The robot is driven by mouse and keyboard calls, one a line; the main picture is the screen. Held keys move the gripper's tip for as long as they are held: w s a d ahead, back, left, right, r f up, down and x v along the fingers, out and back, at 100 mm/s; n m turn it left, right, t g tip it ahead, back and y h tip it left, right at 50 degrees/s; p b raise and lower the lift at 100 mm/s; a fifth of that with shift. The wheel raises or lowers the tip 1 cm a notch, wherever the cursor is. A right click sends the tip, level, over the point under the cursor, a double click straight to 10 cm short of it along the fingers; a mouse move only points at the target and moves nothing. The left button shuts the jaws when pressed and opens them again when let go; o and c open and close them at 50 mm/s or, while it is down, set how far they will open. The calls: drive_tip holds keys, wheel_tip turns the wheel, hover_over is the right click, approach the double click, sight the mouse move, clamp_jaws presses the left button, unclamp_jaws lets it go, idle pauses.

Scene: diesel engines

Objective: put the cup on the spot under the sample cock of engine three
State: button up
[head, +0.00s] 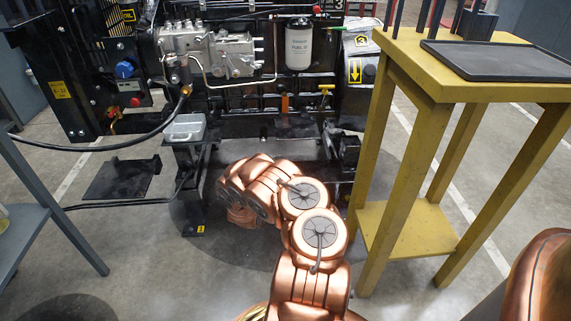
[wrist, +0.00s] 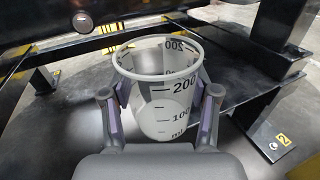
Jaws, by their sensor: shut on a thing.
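The cup, a clear measuring beaker with black marks (wrist: 160,110), is upright in the wrist view. My gripper (wrist: 160,95) is shut on it, one finger on each side. In the head view, my arm reaches down low in front of engine three (head: 228,100), and my gripper and the cup are hidden behind it. A dark bar with a round bolt or knob (wrist: 83,22) is above and beyond the cup in the wrist view.
A yellow table (head: 450,92) with a black tray stands close on the right. A grey metal tray (head: 184,130) sits on a black stand at the left. A grey shelf (head: 25,228) is at far left. A foot labelled 2 (wrist: 284,140) is right of the cup.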

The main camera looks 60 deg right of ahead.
drive_tip(key=b+x, duration=0.1)
drive_tip(key=x, duration=0.3)
drive_tip(key=w+f+b+x, duration=0.1)
drive_tip(key=b+x, duration=0.1)
drive_tip(key=x, duration=0.2)
drive_tip(key=b+x, duration=0.1)
drive_tip(key=x, duration=0.3)
drive_tip(key=shift+w+a+f+b, duration=0.2)
drive_tip(key=shift+w+a+b, duration=0.05)
drive_tip(key=shift+w+b, duration=0.05)
drive_tip(key=shift+f+b, duration=0.95)
drive_tip(key=shift+f, duration=0.7)
drive_tip(key=shift+f, duration=0.15)
drive_tip(key=o, duration=1.1)
drive_tip(key=shift+o, duration=0.2)
drive_tip(key=shift+a, duration=0.4)
drive_tip(key=p+v, duration=0.4)
drive_tip(key=v, duration=0.5)
drive_tip(key=shift+s+a+r+p, duration=0.1)
drive_tip(key=shift+a+r+p, duration=0.2)
drive_tip(key=shift+a, duration=0.1)
drive_tip(key=shift+s+a+f, duration=0.15)
drive_tip(key=shift+s+a, duration=0.15)
drive_tip(key=shift+a, duration=0.35)
